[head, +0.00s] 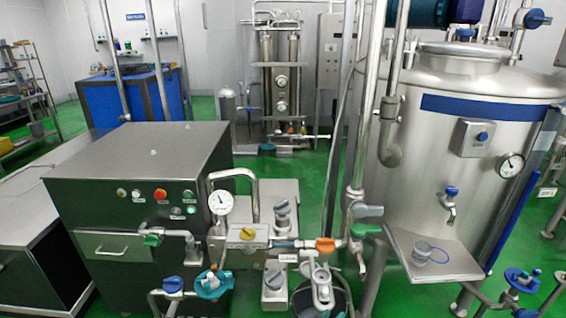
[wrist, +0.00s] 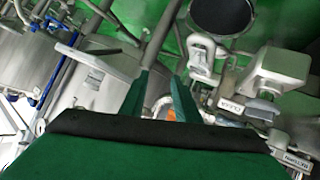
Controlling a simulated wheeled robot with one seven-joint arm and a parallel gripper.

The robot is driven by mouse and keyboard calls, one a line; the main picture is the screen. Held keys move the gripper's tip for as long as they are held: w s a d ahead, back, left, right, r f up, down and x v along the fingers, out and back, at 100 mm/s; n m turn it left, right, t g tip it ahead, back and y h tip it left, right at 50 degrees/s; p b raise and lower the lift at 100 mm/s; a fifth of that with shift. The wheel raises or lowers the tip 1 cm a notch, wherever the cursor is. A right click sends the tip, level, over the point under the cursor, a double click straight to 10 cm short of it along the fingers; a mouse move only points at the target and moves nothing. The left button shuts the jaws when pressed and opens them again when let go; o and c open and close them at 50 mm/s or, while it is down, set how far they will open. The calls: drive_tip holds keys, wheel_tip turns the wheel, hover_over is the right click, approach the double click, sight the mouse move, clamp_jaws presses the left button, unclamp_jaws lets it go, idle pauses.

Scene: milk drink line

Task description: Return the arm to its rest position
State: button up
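My gripper (wrist: 165,84) shows in the wrist view as a dark green body with two green fingers reaching up the picture. The fingers stand apart and I see nothing held between them. An orange part (wrist: 164,107) shows beyond the gap, partly hidden by the fingers; I cannot tell its distance. My arm and gripper are not in the head view.
A dark cabinet (head: 120,180) is left.

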drive_tip(key=s+a+f+n+t+y, duration=0.2)
drive_tip(key=s+a+y, duration=0.15)
drive_tip(key=s, duration=0.95)
drive_tip(key=s+a+f+n+t+y, duration=0.2)
drive_tip(key=s+a+n, duration=0.15)
drive_tip(key=s, duration=0.95)
drive_tip(key=s+a+r, duration=0.3)
drive_tip(key=s+r, duration=0.1)
drive_tip(key=s, duration=0.2)
drive_tip(key=s+a+r+m+t+y, duration=0.1)
drive_tip(key=s+a+r, duration=0.1)
drive_tip(key=s+r, duration=0.2)
drive_tip(key=s+a+r+m, duration=0.1)
drive_tip(key=s+a+r, duration=0.2)
drive_tip(key=s+r, duration=0.2)
drive_tip(key=s, duration=0.3)
drive_tip(key=shift+s+a+t, duration=0.3)
drive_tip(key=shift+s+a, duration=0.05)
drive_tip(key=shift+s, duration=0.05)
drive_tip(key=shift+w+m, duration=0.1)
drive_tip(key=shift+m, duration=0.15)
drive_tip(key=shift+d, duration=0.1)
